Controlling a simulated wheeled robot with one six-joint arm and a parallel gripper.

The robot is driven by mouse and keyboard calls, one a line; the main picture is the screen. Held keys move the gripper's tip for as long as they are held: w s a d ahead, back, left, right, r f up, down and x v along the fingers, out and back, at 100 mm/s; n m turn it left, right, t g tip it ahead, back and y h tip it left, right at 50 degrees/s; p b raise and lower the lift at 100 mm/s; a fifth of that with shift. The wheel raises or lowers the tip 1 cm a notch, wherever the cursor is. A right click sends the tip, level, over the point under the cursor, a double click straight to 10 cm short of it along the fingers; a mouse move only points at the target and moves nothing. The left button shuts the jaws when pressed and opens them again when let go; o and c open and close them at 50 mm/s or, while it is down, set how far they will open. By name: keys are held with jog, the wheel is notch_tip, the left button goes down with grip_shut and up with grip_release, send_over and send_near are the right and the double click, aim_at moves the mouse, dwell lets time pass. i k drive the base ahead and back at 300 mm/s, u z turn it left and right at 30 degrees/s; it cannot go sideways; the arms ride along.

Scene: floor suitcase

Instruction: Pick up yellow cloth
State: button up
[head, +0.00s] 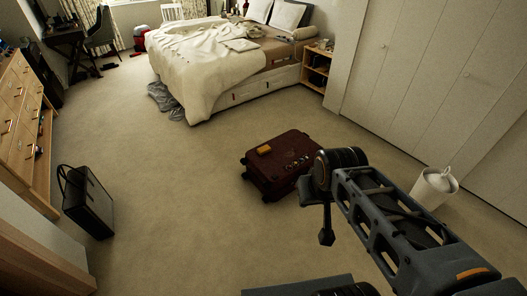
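A small folded yellow-orange item (264,149), which looks like the yellow cloth, lies on the upper left part of a dark red suitcase (270,172). The suitcase lies flat on the carpet near the middle of the head view. My gripper (326,238) seems to be the dark part hanging from the end of my arm, in front of and right of the suitcase in the picture. It is apart from the cloth. Its fingers cannot be made out clearly, and no held object shows. My arm covers the suitcase's right edge.
Several small items (298,163) lie on the suitcase's right side. A white bin (434,187) stands at the right, near the wardrobe (420,70). A black bag (88,202) stands at the left. A bed (215,70) is behind. Carpet left of the suitcase is clear.

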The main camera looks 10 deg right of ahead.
aim_at(266, 149)
jog(key=k, duration=0.4)
jog(key=u, duration=0.7)
jog(key=i, duration=0.75)
jog(key=u, duration=0.45)
jog(key=i, duration=1.85)
jog(key=z, duration=0.8)
jog(key=i, duration=1.05)
jog(key=z, duration=1.4)
jog(key=i, duration=0.4)
jog(key=z, duration=0.2)
